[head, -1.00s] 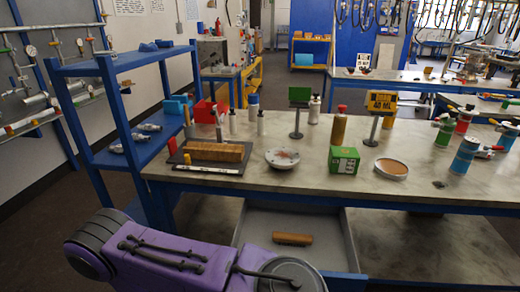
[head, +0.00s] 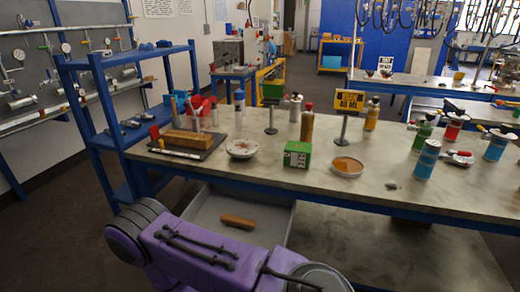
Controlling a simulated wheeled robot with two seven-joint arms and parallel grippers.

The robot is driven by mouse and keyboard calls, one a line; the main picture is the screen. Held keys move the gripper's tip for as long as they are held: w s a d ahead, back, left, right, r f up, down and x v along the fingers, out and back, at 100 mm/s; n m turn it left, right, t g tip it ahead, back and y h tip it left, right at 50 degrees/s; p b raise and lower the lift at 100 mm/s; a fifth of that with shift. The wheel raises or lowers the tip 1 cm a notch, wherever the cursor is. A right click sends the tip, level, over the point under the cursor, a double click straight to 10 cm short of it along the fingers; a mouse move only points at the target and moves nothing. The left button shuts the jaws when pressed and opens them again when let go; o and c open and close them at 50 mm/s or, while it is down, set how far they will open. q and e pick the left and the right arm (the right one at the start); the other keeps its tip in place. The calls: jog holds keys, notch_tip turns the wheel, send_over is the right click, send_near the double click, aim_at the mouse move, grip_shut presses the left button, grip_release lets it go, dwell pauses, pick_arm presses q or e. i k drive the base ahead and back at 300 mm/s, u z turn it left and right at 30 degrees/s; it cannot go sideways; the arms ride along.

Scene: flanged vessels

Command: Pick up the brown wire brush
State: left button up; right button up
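A long brown block (head: 238,221) lies in an open grey drawer under the bench. A second, lighter brown block (head: 187,140) lies on a dark mat (head: 205,152) at the left end of the bench top. Either could be the wire brush; bristles are too small to make out on both. A purple arm part of mine fills the lower middle, in front of the drawer. Neither gripper is in view.
The grey bench (head: 395,180) carries a white dish (head: 241,149), a green box (head: 297,155), a shallow bowl (head: 347,168) and several bottles and canisters. A blue shelf (head: 100,95) stands at its left end. The drawer (head: 277,216) sticks out towards me.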

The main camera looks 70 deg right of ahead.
aim_at(230, 220)
jog(key=z, duration=1.5)
